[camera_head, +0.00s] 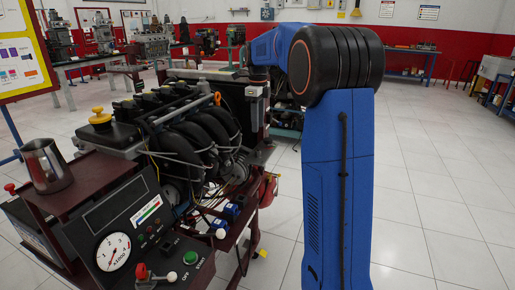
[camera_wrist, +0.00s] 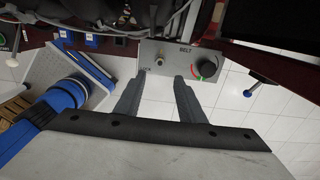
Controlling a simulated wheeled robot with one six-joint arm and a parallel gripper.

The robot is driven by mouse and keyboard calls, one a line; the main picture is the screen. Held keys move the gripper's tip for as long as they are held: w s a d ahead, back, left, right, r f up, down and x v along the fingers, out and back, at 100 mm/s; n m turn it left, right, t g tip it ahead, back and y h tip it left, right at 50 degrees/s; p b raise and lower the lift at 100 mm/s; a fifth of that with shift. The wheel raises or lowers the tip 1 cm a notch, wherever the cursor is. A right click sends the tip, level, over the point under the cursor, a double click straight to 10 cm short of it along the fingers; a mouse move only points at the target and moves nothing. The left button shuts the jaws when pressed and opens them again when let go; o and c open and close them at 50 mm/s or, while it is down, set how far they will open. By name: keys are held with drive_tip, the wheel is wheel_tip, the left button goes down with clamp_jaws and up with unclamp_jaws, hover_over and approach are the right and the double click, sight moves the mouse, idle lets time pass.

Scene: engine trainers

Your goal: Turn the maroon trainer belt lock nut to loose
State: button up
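The maroon trainer (camera_head: 100,180) with its black engine (camera_head: 195,130) fills the left half of the head view. In the wrist view, a grey plate marked BELT (camera_wrist: 180,50) is on the trainer's maroon edge. A small round metal nut (camera_wrist: 159,62) is on the plate's left part, and a dial with red and green marks (camera_wrist: 207,68) is on its right. My gripper (camera_wrist: 160,77) is open and empty, its two fingers apart below the plate, with the nut between them in the picture. Whether the fingers reach the nut's depth, I cannot tell. My gripper is hidden in the head view.
Blue blocks (camera_wrist: 75,37) are to the left. In the head view, a metal jug (camera_head: 47,165) and a gauge (camera_head: 113,251) are on the trainer. Open tiled floor lies at right.

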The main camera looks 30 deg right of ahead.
sight(258, 154)
wheel_tip(258, 154, down, 11)
drive_tip(key=shift+f, duration=0.1)
idle(0.3)
clamp_jaws()
